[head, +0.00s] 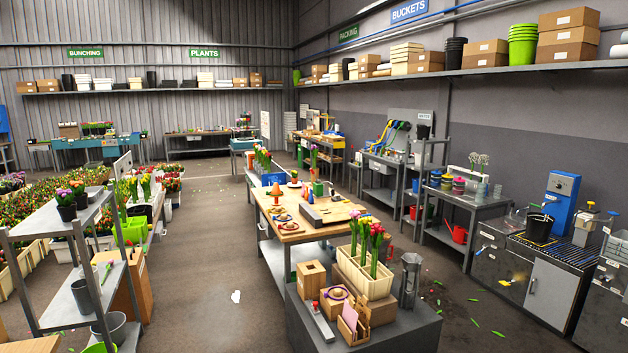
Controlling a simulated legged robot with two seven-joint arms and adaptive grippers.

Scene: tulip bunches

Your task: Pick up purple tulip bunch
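Neither of my grippers shows in the head view. Purple-pink blooms (64,195) stand in a dark pot on the top of a grey shelf rack at the left; I cannot tell if they are tulips. A purple-topped flower bunch (313,149) stands upright at the far end of the wooden workbench (291,231), small in view. I see no clearly purple bunch in that crate.
The crate stands on a dark block (415,328) in front, beside a grey metal vase (409,280) and small cardboard boxes (311,279). The grey rack (117,273) edges the left aisle. The concrete floor (210,260) between is mostly open, with a white scrap. Green leaves litter the right floor.

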